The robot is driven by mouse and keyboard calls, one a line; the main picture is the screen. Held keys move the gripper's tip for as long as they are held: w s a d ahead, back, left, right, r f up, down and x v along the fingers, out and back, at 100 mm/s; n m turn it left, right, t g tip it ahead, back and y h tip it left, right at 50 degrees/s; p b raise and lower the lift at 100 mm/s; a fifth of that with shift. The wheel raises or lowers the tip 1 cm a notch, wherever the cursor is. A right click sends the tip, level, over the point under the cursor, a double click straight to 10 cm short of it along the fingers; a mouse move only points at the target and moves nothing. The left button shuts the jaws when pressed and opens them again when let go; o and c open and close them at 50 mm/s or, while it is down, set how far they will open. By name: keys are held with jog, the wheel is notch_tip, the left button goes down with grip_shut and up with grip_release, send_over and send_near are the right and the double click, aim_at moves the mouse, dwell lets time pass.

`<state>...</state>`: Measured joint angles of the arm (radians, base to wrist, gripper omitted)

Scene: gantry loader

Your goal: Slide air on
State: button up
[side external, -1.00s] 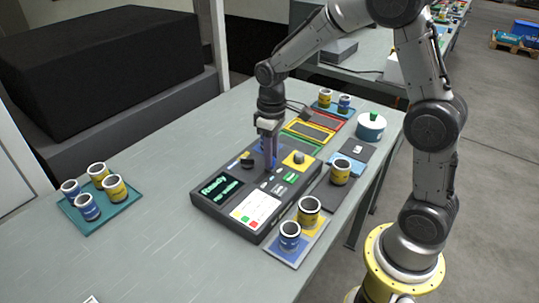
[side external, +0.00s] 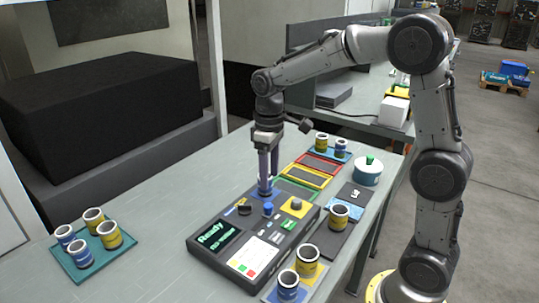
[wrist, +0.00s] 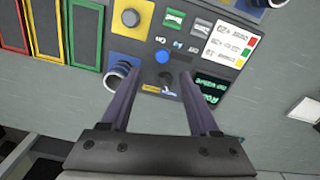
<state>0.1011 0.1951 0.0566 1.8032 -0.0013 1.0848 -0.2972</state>
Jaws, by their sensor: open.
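The dark control panel (side external: 222,262) lies on the grey bench with a green "Ready" screen (side external: 214,236). On its far part are a black raised control (side external: 244,209), a blue button (side external: 268,208) and a yellow-plated knob (side external: 296,204). My gripper (side external: 265,192) points down over the panel's far edge. In the wrist view my gripper (wrist: 160,76) is open, its two fingers apart. The small black control (wrist: 167,80) appears between the fingertips, beside a yellow and blue label (wrist: 153,88). The blue button (wrist: 162,56) is just beyond. I cannot read an air label or judge contact.
A round grey part (wrist: 120,74) on a blue plate is close to the left finger. Cups stand on a teal tray (side external: 80,268) at left and along the panel's right side. Coloured frames (side external: 305,175) lie behind.

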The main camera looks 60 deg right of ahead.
notch_tip(320, 180, up, 5)
jog(key=shift+r, duration=0.2)
dwell(0.3)
jog(key=s+a+r+t, duration=0.3)
jog(key=s+r, duration=0.4)
jog(key=s, duration=0.4)
jog(key=s+f+m+t, duration=0.2)
jog(key=s+f, duration=0.5)
jog(key=s, duration=0.3)
jog(key=shift+s+a+f+t, duration=0.2)
jog(key=shift+a+f+t, duration=0.1)
jog(key=shift+a, duration=0.15)
